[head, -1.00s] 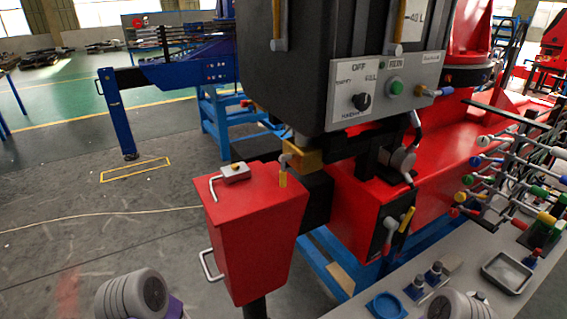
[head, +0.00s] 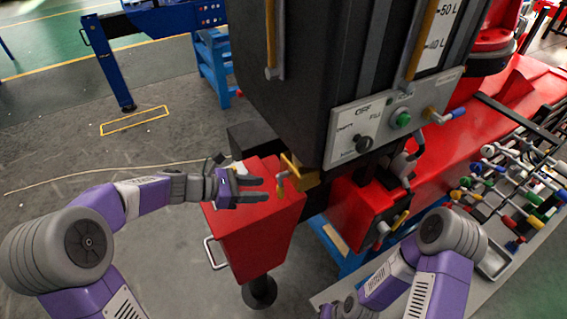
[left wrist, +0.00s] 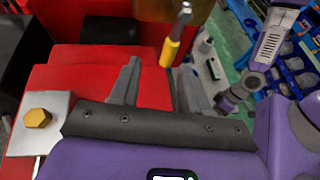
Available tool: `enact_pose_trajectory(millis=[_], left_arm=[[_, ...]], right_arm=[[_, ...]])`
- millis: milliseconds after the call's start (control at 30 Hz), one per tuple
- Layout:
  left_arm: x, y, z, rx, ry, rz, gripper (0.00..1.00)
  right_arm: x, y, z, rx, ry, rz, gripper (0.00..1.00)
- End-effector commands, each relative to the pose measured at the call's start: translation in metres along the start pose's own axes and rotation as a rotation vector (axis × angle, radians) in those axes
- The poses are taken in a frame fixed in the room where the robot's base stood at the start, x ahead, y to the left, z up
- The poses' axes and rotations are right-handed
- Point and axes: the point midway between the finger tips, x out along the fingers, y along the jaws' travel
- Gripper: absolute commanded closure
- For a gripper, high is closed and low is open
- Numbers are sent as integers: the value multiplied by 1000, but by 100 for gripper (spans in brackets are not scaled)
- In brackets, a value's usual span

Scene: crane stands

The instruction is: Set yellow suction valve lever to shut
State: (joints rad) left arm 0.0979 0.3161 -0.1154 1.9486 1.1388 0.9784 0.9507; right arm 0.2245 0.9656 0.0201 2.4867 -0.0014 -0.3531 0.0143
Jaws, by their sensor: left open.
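My left gripper (head: 264,189) is open and empty. It reaches in from the left above the red box, its fingertips a short gap from the lever. Both fingers also show in the left wrist view (left wrist: 157,78).
The red box (head: 255,235) stands below my left gripper. The black tank (head: 330,60) with its switch panel (head: 395,118) hangs above the valve. A bench with many coloured levers (head: 510,190) is at right. Open floor lies to the left.

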Motion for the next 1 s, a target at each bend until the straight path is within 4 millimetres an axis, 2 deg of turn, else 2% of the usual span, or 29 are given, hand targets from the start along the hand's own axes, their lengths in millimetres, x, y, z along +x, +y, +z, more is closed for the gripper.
enact_pose_trajectory(millis=[167, 400, 533, 700, 933, 1000], left_arm=[[13, -1, 1, 4, 0, -3, 54], [51, -1, -1, 4, 3, -3, 54], [67, -1, 0, 6, 3, -1, 54], [75, 0, 0, 6, 3, 1, 54], [75, 0, 0, 6, 3, 2, 54], [75, 0, 0, 6, 3, 2, 64]], right_arm=[[0, 0, 2, 1, -5, 0, 57], [0, 0, 2, 1, -4, 1, 57], [0, 0, 2, 1, -4, 0, 57], [0, 0, 2, 1, -4, 0, 57], [0, 0, 2, 0, -4, 0, 57], [0, 0, 2, 0, -4, 0, 57]])
